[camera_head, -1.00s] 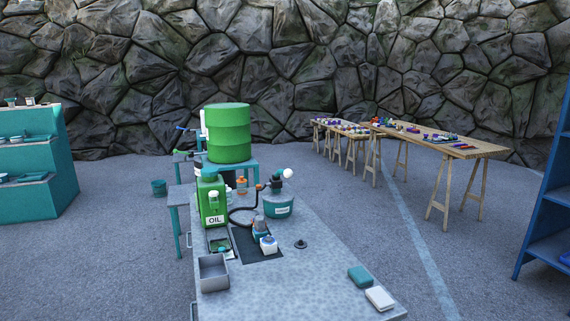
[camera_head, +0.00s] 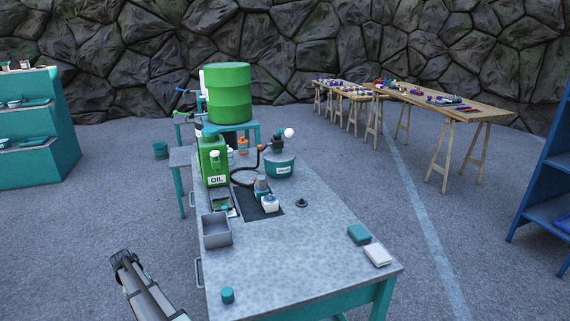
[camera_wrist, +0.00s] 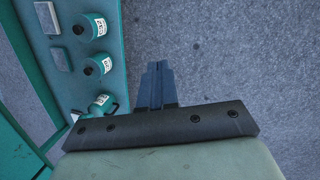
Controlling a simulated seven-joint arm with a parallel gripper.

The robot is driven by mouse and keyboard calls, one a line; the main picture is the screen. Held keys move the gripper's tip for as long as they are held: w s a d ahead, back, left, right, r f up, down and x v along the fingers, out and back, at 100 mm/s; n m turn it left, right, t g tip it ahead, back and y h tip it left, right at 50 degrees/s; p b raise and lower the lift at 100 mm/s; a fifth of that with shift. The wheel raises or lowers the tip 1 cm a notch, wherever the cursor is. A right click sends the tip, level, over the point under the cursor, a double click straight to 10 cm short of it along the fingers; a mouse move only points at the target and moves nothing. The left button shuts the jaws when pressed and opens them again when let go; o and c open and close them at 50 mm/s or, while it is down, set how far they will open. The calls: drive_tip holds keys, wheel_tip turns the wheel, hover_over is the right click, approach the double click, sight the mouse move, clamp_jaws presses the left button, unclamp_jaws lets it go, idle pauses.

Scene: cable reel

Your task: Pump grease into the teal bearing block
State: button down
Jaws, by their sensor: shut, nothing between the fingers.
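A teal pot (camera_head: 280,165) with a white label, a dark pump head and a white knob stands toward the back of the grey worktable. A black hose (camera_head: 243,178) curves beside it. Two small blocks sit on a black mat: a teal-grey one (camera_head: 261,187), which may be the bearing block, and a pale one with a blue top (camera_head: 270,203). Their details are too small to tell. My gripper (camera_wrist: 158,72) is shut and empty in the wrist view, over bare floor beside a teal shelf unit. It is apart from the worktable things.
A green oil can (camera_head: 213,160), a grey bin (camera_head: 216,230) and a teal cylinder (camera_head: 227,295) stand along the worktable's left side. Teal (camera_head: 358,234) and white (camera_head: 377,255) blocks lie at right. The teal shelf (camera_wrist: 110,25) holds several labelled bottles.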

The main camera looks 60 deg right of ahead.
drive_tip(key=w+d+r+m, duration=0.1)
drive_tip(key=w+d+r, duration=0.6)
drive_tip(key=d+r, duration=0.35)
drive_tip(key=w+d+r+m+t+h, duration=0.1)
drive_tip(key=d+r+m, duration=0.1)
drive_tip(key=d+r, duration=0.7)
drive_tip(key=w+d+r+m, duration=0.1)
drive_tip(key=d+r, duration=0.5)
drive_tip(key=r, duration=0.6)
drive_tip(key=d+r+m+t+h, duration=0.1)
drive_tip(key=d+r+m, duration=0.1)
drive_tip(key=d+r, duration=0.7)
drive_tip(key=s+d+r+m+g, duration=0.1)
drive_tip(key=s+d+r+m, duration=0.2)
drive_tip(key=s+d+r, duration=0.3)
drive_tip(key=s+d+r+m, duration=0.2)
drive_tip(key=s+d+r, duration=0.1)
drive_tip(key=d+r, duration=0.4)
drive_tip(key=s+d+r+m, duration=0.4)
drive_tip(key=s+d+r, duration=0.2)
drive_tip(key=s, duration=0.5)
drive_tip(key=s+d+r+m+g, duration=0.1)
drive_tip(key=s+d+r+m, duration=0.4)
drive_tip(key=s, duration=0.6)
drive_tip(key=d+r, duration=0.2)
drive_tip(key=d, duration=0.1)
drive_tip(key=shift+d+r+m+g, duration=0.15)
drive_tip(key=shift+d+m+g, duration=0.05)
drive_tip(key=shift+m+g, duration=0.1)
